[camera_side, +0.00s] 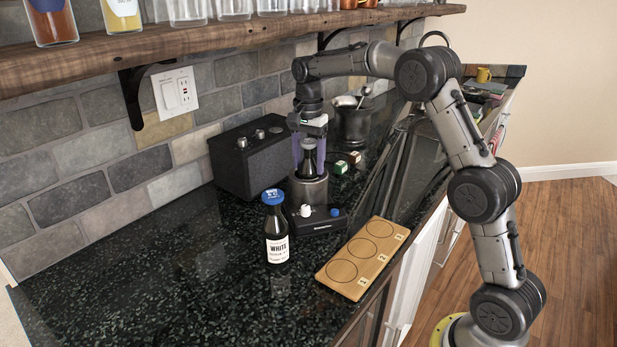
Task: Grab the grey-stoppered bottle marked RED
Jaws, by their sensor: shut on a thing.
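My gripper (308,163) points straight down at the back of the counter, its two purple-tinted fingers on either side of a dark bottle (309,158). It is shut on this bottle. The bottle's top looks grey or dark; no label can be read on it. The bottle is upright over a grey metal cylinder (309,190); I cannot tell whether it touches it. Another dark bottle with a blue stopper (276,232) and a white label reading WHITE stands upright on the counter, in front and to the left of my gripper.
A black base with a white and a blue knob (318,220) sits below the cylinder. A wooden board with three circles (338,272) lies at the front edge. A black speaker (248,160) is left, a dark pot (353,125) behind. The left counter is clear; a shelf (200,45) overhangs.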

